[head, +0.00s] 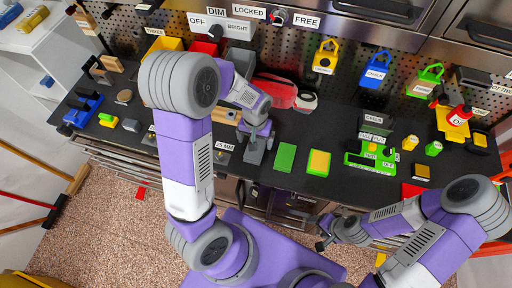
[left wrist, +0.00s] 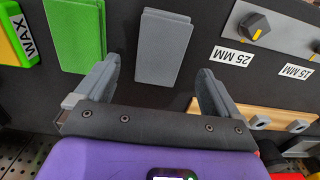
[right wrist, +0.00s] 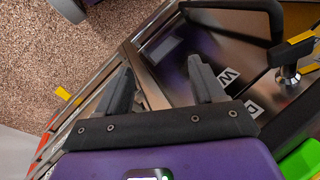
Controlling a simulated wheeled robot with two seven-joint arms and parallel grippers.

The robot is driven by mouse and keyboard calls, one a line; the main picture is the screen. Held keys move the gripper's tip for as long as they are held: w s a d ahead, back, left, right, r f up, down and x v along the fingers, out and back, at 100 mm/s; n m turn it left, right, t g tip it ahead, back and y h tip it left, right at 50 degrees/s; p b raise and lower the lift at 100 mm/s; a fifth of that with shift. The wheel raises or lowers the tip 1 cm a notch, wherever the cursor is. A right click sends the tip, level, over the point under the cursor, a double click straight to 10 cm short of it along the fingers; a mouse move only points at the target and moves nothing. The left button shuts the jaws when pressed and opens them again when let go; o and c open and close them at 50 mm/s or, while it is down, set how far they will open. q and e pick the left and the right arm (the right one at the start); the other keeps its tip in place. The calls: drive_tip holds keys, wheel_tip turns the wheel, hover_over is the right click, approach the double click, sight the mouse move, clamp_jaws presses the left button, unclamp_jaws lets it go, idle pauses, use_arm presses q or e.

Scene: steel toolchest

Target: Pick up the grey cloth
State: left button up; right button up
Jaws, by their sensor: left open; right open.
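The grey cloth (head: 255,154) is a flat folded rectangle lying on the dark bench top, left of a green cloth (head: 285,157). In the left wrist view the grey cloth (left wrist: 167,40) lies ahead of and between the two fingers, and they do not grip it. My left gripper (left wrist: 158,75) is open and empty, above the bench just at the cloth. In the head view my left gripper (head: 256,134) partly hides the cloth's far end. My right gripper (right wrist: 160,70) is open and empty, low by the front of the chest; it also shows in the head view (head: 322,236).
A yellow-and-green sponge block (head: 319,162) lies right of the green cloth. A wooden strip with sockets (left wrist: 262,116) and a grey rail with knobs labelled 25 MM (left wrist: 262,28) flank the grey cloth. A green rack (head: 370,158) stands farther right.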

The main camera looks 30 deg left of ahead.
use_arm(q)
wheel_tip(320, 180, down, 4)
drive_tip(key=shift+s+f, duration=0.15)
drive_tip(key=shift+f, duration=0.05)
drive_tip(key=shift+c, duration=0.4)
drive_tip(key=c, duration=1.1)
drive_tip(key=shift+o, duration=0.2)
wheel_tip(320, 180, up, 10)
drive_tip(key=shift+p, duration=0.4)
